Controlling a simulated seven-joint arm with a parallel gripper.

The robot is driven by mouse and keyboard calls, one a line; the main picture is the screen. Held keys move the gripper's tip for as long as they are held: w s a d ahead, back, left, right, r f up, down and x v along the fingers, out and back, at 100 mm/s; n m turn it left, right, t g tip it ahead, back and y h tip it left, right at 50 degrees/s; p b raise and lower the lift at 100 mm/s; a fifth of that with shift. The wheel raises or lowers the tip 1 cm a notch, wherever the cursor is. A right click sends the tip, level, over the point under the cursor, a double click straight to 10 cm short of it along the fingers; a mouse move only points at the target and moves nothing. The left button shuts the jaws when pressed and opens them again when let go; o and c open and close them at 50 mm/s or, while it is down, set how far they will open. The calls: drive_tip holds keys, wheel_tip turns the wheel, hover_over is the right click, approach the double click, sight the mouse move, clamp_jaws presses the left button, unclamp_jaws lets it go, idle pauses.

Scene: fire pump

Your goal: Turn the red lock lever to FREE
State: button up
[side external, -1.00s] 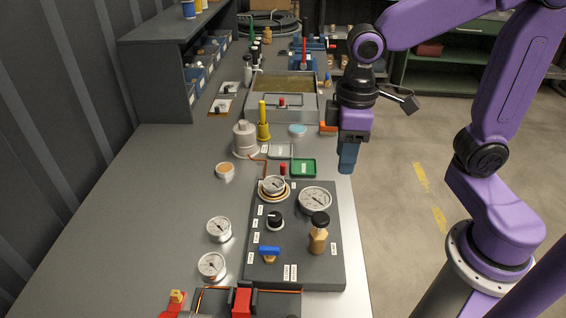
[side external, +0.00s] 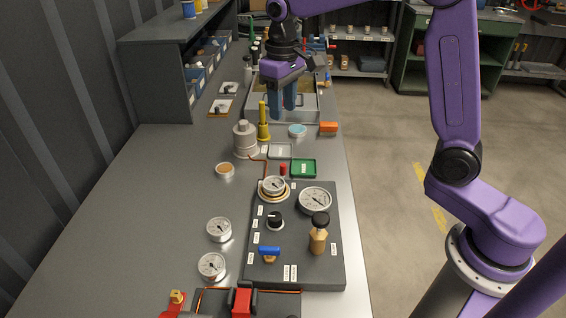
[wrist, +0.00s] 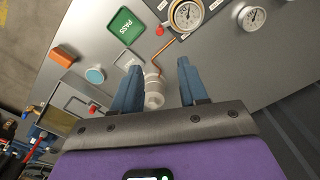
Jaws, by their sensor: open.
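My gripper (side external: 282,108) is open and empty, with its blue fingers pointing down above the front of the grey tank (side external: 308,104). In the wrist view the gripper (wrist: 159,68) has its fingers apart, with a white-grey canister (wrist: 154,92) showing beyond them. A small red part (wrist: 92,110) on the tank's front shows left of the fingers in the wrist view; the gripper hides it in the side view. A red block-like part (side external: 242,301) stands at the bottom of the side view. I cannot tell which red part is the lock lever; no FREE label is readable.
A yellow post (side external: 263,122), the canister (side external: 245,139), an orange block (side external: 328,127) and a green PASS tray (side external: 303,168) stand in front of the tank. A gauge panel (side external: 325,270) is nearer.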

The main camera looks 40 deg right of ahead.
sight(283, 165)
wheel_tip(283, 165, down, 17)
idle(0.5)
clamp_jaws()
